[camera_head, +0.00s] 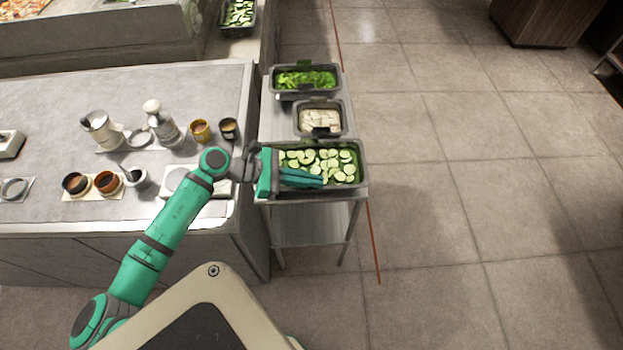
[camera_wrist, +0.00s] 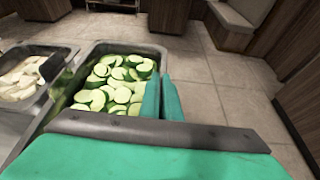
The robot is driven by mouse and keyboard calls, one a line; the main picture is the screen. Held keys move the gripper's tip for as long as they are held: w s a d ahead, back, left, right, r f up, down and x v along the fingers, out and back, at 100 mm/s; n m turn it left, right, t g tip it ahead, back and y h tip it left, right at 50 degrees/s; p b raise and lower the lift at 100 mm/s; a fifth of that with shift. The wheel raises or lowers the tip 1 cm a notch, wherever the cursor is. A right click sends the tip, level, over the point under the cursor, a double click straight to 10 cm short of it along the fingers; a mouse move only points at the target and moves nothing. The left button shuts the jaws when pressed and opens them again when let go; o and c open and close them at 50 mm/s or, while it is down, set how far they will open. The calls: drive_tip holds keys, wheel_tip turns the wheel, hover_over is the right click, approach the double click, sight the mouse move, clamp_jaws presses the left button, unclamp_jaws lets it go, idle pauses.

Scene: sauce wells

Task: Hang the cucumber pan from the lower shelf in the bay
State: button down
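The cucumber pan (camera_head: 359,160) is a dark metal tub full of sliced cucumber, level on top of a steel cart. In the wrist view the pan (camera_wrist: 120,48) fills the left middle. My gripper (camera_head: 322,182) reaches in from the left along the pan's near side. In the wrist view my gripper's two fingers (camera_wrist: 162,78) lie close together at the pan's right rim, one over the cucumber side and one on the outer side. I cannot tell whether they pinch the rim. The fingers hide part of that rim. I cannot make out the bay's lower shelf.
A pan of pale pieces (camera_head: 319,119) and a pan of green leaves (camera_head: 305,79) stand behind on the same cart (camera_head: 283,122). The cart has a lower shelf (camera_head: 308,232). A counter (camera_head: 60,90) with jars and cups stands left. Open tiled floor lies right.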

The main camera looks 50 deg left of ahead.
drive_tip(key=shift+f, duration=0.3)
drive_tip(key=c, duration=1.9)
unclamp_jaws()
drive_tip(key=shift+s, duration=0.1)
drive_tip(key=v, duration=1.1)
drive_tip(key=shift+r, duration=0.15)
